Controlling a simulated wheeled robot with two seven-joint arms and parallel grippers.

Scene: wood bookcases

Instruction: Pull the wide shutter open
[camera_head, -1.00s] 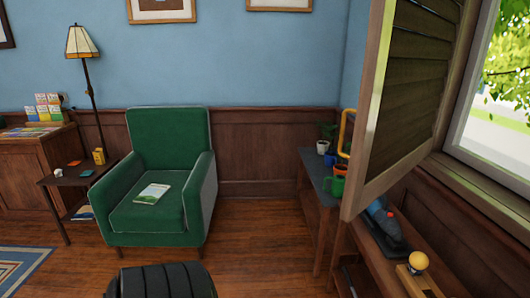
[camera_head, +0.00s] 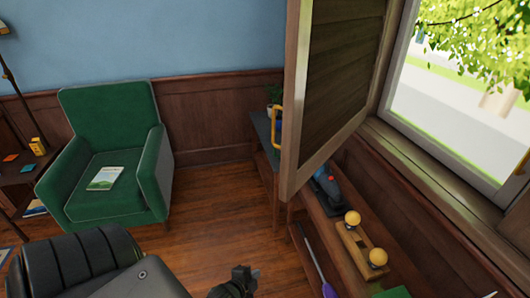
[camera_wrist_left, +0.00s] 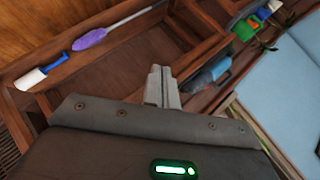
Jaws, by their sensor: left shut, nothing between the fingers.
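The wide wooden shutter (camera_head: 335,80), with a brown frame and dark slatted panel, stands swung out into the room at an angle from the window frame (camera_head: 450,190). Its near lower corner hangs above the shelf by the wall. My left gripper (camera_head: 243,277) is at the bottom of the head view, low and apart from the shutter. In the left wrist view its fingers (camera_wrist_left: 162,84) are together and empty, in front of a wooden shelf unit. The shutter cannot be made out in the wrist view. My right gripper is not in view.
Below the window, a low wooden shelf holds a wooden piece with yellow balls (camera_head: 363,240) and a grey-blue item (camera_head: 326,185). A purple duster (camera_head: 316,262) lies in it. A green armchair (camera_head: 110,160) stands left. Floor between is clear.

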